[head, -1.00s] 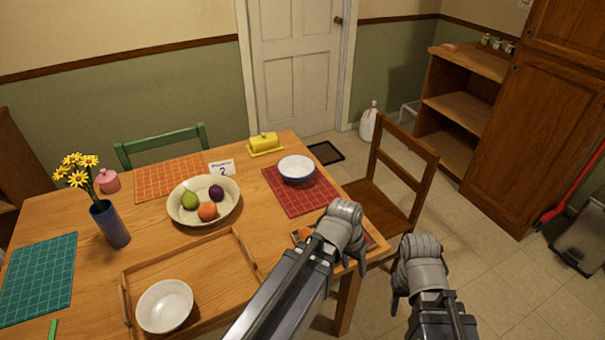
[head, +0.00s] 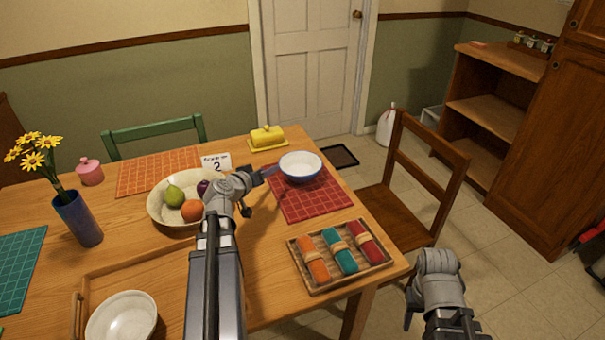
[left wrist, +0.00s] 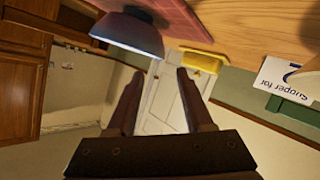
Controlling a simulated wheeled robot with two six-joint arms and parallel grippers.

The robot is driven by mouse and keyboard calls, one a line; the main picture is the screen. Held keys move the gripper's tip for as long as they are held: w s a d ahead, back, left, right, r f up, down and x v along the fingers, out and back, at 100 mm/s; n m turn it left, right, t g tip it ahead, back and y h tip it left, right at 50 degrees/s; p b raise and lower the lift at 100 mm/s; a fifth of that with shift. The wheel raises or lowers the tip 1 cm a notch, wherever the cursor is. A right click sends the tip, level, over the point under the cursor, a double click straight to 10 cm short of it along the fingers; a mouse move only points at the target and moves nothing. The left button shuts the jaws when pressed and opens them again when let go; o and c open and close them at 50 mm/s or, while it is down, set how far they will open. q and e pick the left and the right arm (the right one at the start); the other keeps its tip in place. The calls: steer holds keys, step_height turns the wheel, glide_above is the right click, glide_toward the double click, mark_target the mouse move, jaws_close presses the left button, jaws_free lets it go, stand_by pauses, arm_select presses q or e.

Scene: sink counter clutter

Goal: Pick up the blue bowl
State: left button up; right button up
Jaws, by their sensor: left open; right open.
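The blue bowl (head: 300,167), blue outside and white inside, sits upright on the red placemat (head: 309,200) near the table's far right corner. In the left wrist view the bowl (left wrist: 128,34) appears upside down, just beyond and left of the fingertips. My left gripper (head: 262,189) is open and empty, just left of the bowl. Both its fingers show apart in the left wrist view (left wrist: 160,72), with no visible contact. My right gripper (head: 411,305) is open and empty, right of the table over the floor.
A fruit bowl (head: 158,214) stands left of my left gripper. A yellow butter dish (head: 266,137) and a card (head: 216,163) stand behind. A tray of rolled napkins (head: 318,284) lies in front of the red placemat. A white bowl (head: 122,318) is front left.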

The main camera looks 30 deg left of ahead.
mark_target(283, 164)
arm_select(q)
steer(key=shift+b+x, duration=1.25)
steer(key=shift+x, duration=2.15)
steer(key=shift+w+f+b, duration=0.3)
steer(key=shift+w+f, duration=0.05)
steer(key=shift+w, duration=0.1)
steer(key=b+x, duration=0.1)
steer(key=x, duration=0.3)
steer(key=shift+w+d+f+b, duration=0.1)
steer(key=shift+f+b, duration=0.1)
steer(key=shift+b, duration=0.15)
steer(key=shift+r, duration=0.1)
jaws_close()
